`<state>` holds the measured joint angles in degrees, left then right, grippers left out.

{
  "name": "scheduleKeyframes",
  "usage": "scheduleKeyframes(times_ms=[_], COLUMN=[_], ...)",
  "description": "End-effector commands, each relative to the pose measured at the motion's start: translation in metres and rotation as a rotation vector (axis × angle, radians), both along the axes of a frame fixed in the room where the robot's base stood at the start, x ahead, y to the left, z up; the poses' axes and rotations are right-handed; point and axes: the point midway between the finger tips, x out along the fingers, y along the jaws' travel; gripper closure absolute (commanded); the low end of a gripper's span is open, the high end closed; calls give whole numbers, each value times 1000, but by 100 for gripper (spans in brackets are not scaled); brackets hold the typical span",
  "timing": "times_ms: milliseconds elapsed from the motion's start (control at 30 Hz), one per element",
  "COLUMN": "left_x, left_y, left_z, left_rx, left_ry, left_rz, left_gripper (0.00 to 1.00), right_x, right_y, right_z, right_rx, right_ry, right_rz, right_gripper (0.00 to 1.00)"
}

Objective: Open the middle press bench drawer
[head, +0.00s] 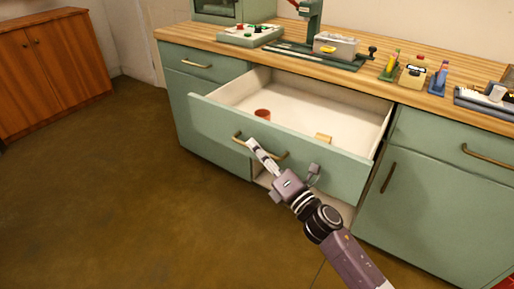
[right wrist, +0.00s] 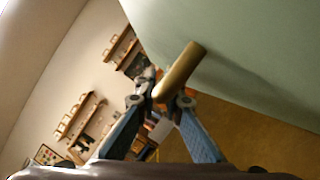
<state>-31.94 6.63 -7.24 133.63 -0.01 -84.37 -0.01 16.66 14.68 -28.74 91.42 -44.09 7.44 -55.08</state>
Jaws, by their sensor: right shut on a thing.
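The middle drawer (head: 340,163) of the green press bench stands pulled well out. Inside it are a red-brown cup (head: 262,114) and a small tan block (head: 323,137). My right gripper (head: 254,146) is at the drawer's front, shut on its brass handle (head: 279,156). In the right wrist view, the fingers (right wrist: 160,104) meet around the handle bar (right wrist: 180,70), beside the green drawer front (right wrist: 245,50). The exact finger contact is partly hidden. My left gripper is not in view.
The wooden worktop (head: 290,66) holds a press stand (head: 311,20), a grey box (head: 335,46), several bottles and small tools. A closed drawer (head: 196,63) is to the left and a cupboard door (head: 430,205) to the right. The brown floor (head: 120,190) at left is clear.

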Motion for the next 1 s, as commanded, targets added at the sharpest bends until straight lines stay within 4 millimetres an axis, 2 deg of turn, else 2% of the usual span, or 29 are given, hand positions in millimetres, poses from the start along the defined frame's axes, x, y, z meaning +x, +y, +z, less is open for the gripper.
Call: scheduleKeyframes(times_ms=[100,133,200,567,667,1000], left_x=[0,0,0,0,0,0], left_y=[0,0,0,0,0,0], left_z=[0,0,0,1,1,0], left_rx=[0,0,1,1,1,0], left_ry=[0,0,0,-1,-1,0], left_rz=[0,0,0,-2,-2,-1], left_gripper=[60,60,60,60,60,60], right_x=[0,0,0,-5,-16,-69], right_y=[-1,-1,-1,-4,-12,-50], right_z=[-1,-1,-1,-3,-6,-21], right_rx=[-1,-1,0,0,-2,0], right_ry=[2,2,1,3,3,5], right_rz=[-2,-2,-2,-1,-1,-2], right_gripper=[100,89,84,84,84,84])
